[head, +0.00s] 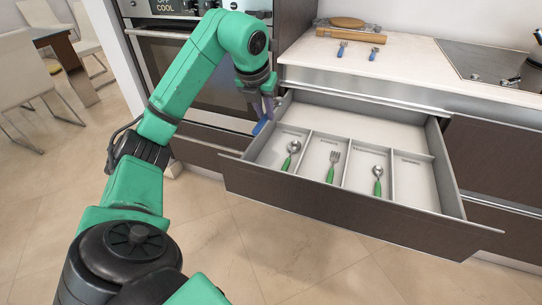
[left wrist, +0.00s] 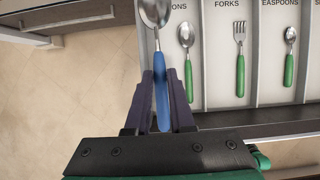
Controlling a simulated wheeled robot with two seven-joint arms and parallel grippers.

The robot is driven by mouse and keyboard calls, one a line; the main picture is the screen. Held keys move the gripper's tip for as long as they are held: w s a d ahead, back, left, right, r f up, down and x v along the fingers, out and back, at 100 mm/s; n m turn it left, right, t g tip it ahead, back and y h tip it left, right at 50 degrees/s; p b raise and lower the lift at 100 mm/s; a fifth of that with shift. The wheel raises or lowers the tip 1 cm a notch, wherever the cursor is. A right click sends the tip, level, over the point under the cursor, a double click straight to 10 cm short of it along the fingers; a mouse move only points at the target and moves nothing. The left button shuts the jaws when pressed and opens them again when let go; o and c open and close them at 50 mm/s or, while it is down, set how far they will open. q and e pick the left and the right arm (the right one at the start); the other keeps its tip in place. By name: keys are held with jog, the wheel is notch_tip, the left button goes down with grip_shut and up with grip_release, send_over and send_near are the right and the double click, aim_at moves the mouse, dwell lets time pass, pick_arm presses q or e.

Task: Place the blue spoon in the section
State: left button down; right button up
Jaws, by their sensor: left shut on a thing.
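My left gripper (head: 267,108) is shut on the blue-handled spoon (head: 260,127), above the left edge of the open drawer (head: 345,215). In the left wrist view the spoon (left wrist: 161,100) stands between the fingers (left wrist: 162,105), its metal bowl pointing to the top. The leftmost section (head: 272,150) holds a green-handled spoon (head: 291,153); its label, ending in "ONS", is partly hidden in the left wrist view. The forks section holds a green-handled fork (head: 333,165), and the teaspoons section a green-handled teaspoon (head: 378,180). My right gripper is out of view.
The fourth section (head: 414,182) at the right is empty. The undivided rear part of the drawer is also empty. Two blue-handled utensils (head: 342,48) lie on the counter (head: 400,65) near a wooden board. An oven (head: 165,60) stands left of the drawer, behind my arm.

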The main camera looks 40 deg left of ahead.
pick_arm(q)
jog(key=b, duration=0.3)
send_over(268, 159)
jog(key=s, duration=0.1)
notch_tip(268, 159, down, 10)
jog(key=shift+s+d+f, duration=0.1)
jog(key=shift+s, duration=0.05)
notch_tip(268, 159, down, 4)
jog(key=shift+f, duration=0.2)
jog(key=shift+r, duration=0.1)
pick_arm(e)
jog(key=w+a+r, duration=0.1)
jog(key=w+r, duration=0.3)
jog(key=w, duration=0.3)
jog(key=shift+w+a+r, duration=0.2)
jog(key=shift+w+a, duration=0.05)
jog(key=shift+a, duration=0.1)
pick_arm(q)
jog(key=c, duration=1.1)
grip_release()
jog(key=shift+c, duration=0.2)
jog(key=shift+o, duration=0.4)
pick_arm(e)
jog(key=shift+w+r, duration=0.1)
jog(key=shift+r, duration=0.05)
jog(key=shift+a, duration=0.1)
